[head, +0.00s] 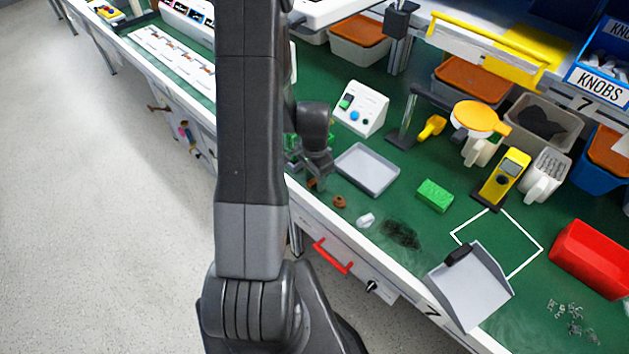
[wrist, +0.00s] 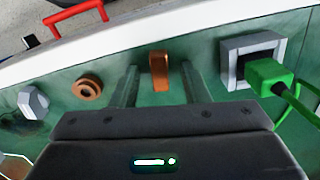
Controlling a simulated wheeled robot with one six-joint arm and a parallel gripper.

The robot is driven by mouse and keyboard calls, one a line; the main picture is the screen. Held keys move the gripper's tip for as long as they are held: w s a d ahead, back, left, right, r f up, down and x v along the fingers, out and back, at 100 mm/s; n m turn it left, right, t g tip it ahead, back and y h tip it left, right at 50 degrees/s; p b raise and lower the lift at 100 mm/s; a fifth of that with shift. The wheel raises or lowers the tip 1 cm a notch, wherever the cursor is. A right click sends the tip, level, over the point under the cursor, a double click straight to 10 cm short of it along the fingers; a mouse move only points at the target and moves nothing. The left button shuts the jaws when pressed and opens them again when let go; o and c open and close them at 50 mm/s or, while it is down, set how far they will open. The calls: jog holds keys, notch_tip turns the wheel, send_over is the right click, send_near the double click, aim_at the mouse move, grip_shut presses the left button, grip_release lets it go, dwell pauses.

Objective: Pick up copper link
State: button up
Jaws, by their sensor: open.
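The copper link (wrist: 160,73), a small upright-looking orange-brown strip, lies on the green bench top near its edge in the wrist view. My gripper (wrist: 159,67) is open, with one finger on each side of the link and a visible gap to both. I cannot tell how far above the bench the fingertips are. In the head view my gripper (head: 316,182) is low over the bench near its front edge, beside the grey tray. My arm hides much of that area, and the link is not clear there.
A copper ring (wrist: 87,87) and a pale hexagonal piece (wrist: 33,102) lie left of the link in the wrist view. A green plug (wrist: 268,74) with cable sits at a grey socket (wrist: 233,62) on the right. A grey tray (head: 367,170) is close by.

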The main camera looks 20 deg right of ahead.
grip_shut()
jog(key=shift+r, duration=0.1)
